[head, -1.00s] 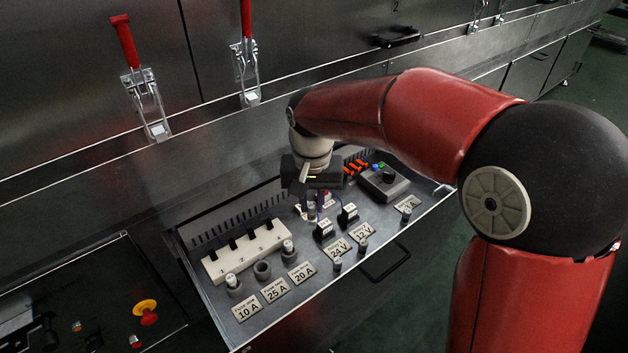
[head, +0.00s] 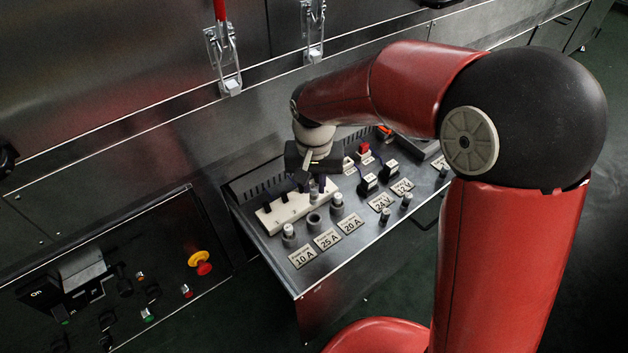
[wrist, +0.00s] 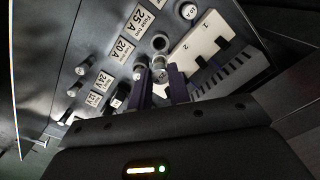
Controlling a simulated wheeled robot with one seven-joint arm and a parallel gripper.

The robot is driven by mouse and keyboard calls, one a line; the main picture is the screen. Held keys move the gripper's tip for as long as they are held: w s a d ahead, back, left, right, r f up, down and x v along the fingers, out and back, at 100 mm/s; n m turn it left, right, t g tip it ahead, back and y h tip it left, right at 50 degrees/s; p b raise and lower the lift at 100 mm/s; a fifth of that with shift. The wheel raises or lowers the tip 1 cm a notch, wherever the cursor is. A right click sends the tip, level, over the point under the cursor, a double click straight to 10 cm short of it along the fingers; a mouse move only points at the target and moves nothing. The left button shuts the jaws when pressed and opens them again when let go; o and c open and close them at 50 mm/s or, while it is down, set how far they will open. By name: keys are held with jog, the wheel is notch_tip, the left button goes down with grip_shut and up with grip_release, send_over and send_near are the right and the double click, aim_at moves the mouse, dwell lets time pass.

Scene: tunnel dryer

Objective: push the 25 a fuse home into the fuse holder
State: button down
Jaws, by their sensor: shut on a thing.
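My gripper (head: 311,188) points down over the panel, behind the row of fuse holders. Its two dark fingers, also in the wrist view (wrist: 161,88), are shut on the 25 A fuse (wrist: 158,68), a small pale cylinder partly hidden between them. The fuse also shows low under the fingers in the head view (head: 314,195). The 25 A fuse holder (head: 314,221) is a grey ring with a dark, empty opening, in front of the gripper and apart from the fuse. In the wrist view the holder (wrist: 160,42) lies just beyond the fingertips.
The 10 A holder (head: 289,236) and 20 A holder (head: 337,204) flank the empty one, each with a fuse in it. A white numbered block (head: 271,217) lies close to the left of the gripper. Labels (head: 327,239) lie in front. Black switches (head: 369,183) stand at right.

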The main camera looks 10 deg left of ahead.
aim_at(314, 198)
jog(key=shift+f+b, duration=1.9)
jog(key=shift+f, duration=0.85)
jog(key=shift+f+b, duration=1.25)
jog(key=shift+f, duration=0.6)
jog(key=c, duration=1.2)
grip_release()
jog(key=shift+c, duration=0.2)
jog(key=shift+r, duration=0.1)
jog(key=shift+r+p, duration=0.5)
jog(key=shift+r, duration=3.35)
jog(key=shift+d, duration=0.1)
